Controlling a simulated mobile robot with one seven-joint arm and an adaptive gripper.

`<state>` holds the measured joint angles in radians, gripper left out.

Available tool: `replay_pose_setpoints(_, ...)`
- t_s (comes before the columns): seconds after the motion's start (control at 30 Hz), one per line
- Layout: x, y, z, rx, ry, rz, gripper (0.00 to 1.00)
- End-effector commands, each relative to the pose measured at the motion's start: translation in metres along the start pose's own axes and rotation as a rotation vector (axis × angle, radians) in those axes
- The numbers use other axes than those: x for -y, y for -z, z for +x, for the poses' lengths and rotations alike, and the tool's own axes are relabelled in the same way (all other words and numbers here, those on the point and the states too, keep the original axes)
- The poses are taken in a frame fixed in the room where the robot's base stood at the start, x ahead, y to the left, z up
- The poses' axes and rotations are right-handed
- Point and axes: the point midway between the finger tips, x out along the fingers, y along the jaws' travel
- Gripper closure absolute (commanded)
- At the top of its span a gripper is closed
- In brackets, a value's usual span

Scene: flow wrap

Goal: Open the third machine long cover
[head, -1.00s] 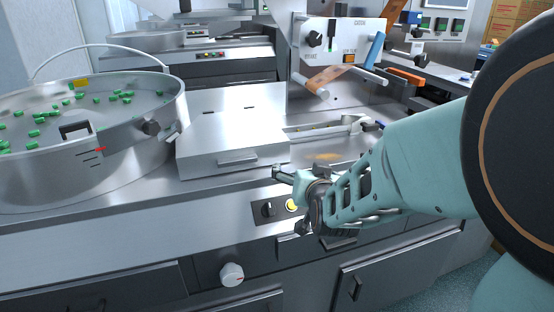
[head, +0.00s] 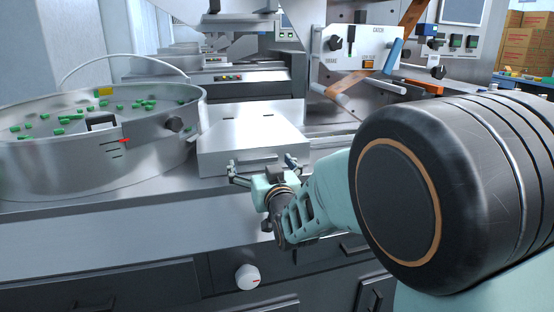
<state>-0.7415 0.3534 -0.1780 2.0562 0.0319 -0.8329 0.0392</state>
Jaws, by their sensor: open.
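A long silver metal cover (head: 245,125) lies shut on the machine top in the middle of the head view. A bar handle (head: 258,160) is on its front face, partly hidden by my gripper. My gripper (head: 262,164) is open, with its two fingers spread left and right in front of the handle. It appears empty. Whether the fingers touch the cover cannot be told from this view.
A round metal bowl (head: 100,165) with green pieces stands left of the cover. A control panel (head: 355,55) with knobs and an orange film strip (head: 410,18) is behind right. A white knob (head: 247,277) sits below on the cabinet front. My arm hides the right side.

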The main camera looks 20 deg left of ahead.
Motion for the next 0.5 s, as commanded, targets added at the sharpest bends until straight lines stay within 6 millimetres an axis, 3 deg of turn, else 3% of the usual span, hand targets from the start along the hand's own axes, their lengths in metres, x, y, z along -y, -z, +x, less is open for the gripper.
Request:
replay_pose_setpoints(0.2,0.0,-0.001,0.026,0.0,0.0,-0.001,0.03)
replay_pose_setpoints(0.5,0.0,0.0,0.035,0.001,0.0,0.0,0.03)
